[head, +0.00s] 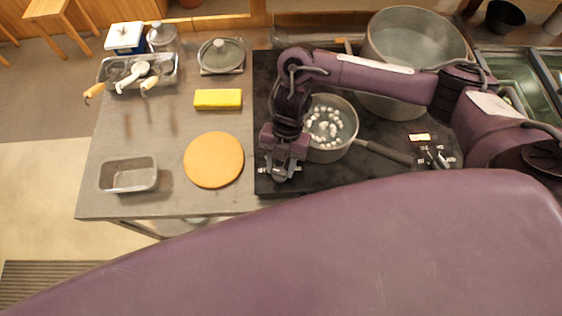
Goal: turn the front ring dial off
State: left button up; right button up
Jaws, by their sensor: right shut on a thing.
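My right gripper (281,173) points down over the front left part of the black cooktop (390,175). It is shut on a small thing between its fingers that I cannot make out. The dials' marks and settings are too small to read. A grey saucepan (349,146) with white beans stands just right of the gripper, its handle toward the dials. My left gripper is not in view.
A large pot (415,38) stands at the back. On the grey counter are a round board (213,160), a yellow block (218,99), an empty metal tin (129,175), a utensil tray (166,77) and a lidded dish (221,55).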

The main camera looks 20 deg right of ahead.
jog(key=shift+r, duration=0.1)
jog(key=o, duration=1)
jog(key=v, duration=0.7)
jog(key=shift+r, duration=0.3)
